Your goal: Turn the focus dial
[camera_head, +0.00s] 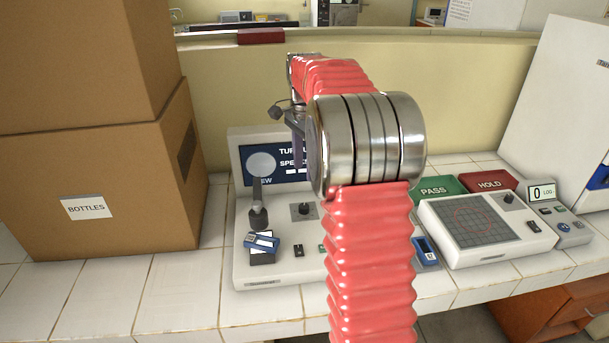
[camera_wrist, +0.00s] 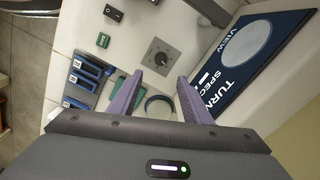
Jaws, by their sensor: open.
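A small dark dial (camera_wrist: 162,57) sits on a grey square plate on the pale instrument panel, just beyond my fingertips in the wrist view. It also shows in the head view (camera_head: 304,209), below the screen. No focus label is readable on it. My gripper (camera_wrist: 158,82) is open, its two purple fingers apart with nothing held between them. The fingertips point toward the dial and look short of it; the exact gap is hard to judge. In the head view my gripper (camera_head: 298,152) is above the panel, partly hidden behind my arm.
A dark blue screen (camera_head: 270,160) stands behind the dial. Blue holders (camera_wrist: 86,73) lie near a green button (camera_wrist: 103,40). Cardboard boxes (camera_head: 110,190) are left; a grid instrument (camera_head: 480,225) is right.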

